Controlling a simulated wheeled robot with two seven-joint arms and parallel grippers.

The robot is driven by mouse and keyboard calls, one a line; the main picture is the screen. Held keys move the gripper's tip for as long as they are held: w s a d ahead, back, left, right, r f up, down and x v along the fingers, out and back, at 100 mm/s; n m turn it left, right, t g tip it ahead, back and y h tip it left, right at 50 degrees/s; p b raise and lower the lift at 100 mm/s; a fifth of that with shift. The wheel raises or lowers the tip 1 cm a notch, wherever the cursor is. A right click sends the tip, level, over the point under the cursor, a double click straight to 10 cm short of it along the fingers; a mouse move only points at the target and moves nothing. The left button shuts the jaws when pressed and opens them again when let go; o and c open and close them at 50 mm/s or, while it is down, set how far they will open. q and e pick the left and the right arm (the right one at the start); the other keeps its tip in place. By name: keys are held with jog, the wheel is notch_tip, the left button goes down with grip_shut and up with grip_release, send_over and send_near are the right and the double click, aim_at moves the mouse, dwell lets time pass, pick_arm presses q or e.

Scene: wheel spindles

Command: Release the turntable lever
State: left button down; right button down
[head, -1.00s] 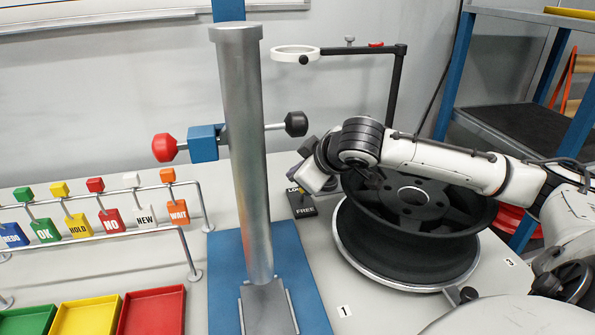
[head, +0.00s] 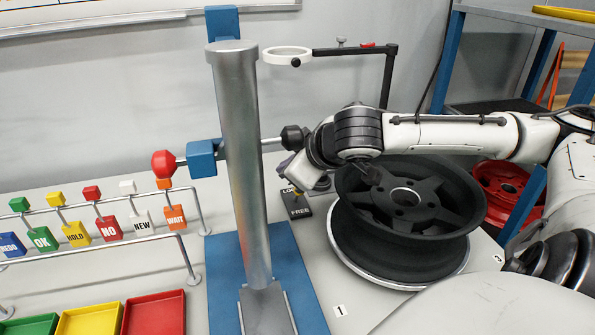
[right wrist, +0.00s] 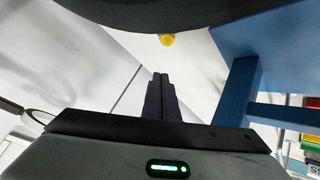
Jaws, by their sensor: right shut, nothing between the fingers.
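The turntable (head: 357,274) is a silver-rimmed disc with a black spoked wheel (head: 378,238) on it. Beside it, on the left, is a dark plate (head: 298,211) marked FREE, with a partly hidden label starting "LO". A small yellow knob shows at this plate, mostly hidden by my right wrist, so the lever's position cannot be told. A yellow ball (right wrist: 167,40) shows in the right wrist view, beyond my fingers and apart from them. My right gripper (right wrist: 160,78) is shut and empty; in the head view it is largely hidden behind its wrist, above the plate. My left gripper is not in view.
A thick grey post (head: 241,170) on a blue base stands left of the plate, with a red-knobbed rod (head: 163,164) and a black knob close to my right wrist. A ring on a black arm (head: 350,50) stands behind.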

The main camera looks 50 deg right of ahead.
jog(key=shift+s+a+r, duration=0.2)
jog(key=shift+s+r, duration=0.05)
jog(key=shift+s, duration=0.4)
jog(key=shift+s+a+r, duration=0.15)
jog(key=shift+s+r, duration=0.15)
jog(key=shift+s, duration=0.4)
jog(key=shift+s+a+r, duration=0.2)
jog(key=shift+s+r, duration=0.05)
jog(key=shift+s, duration=0.4)
jog(key=shift+w, duration=0.15)
jog(key=w+d+f+p, duration=0.1)
jog(key=w+d+f, duration=0.1)
jog(key=w, duration=0.6)
jog(key=shift+w+d+f, duration=0.2)
jog(key=shift+d+f, duration=0.1)
jog(key=shift+f, duration=0.5)
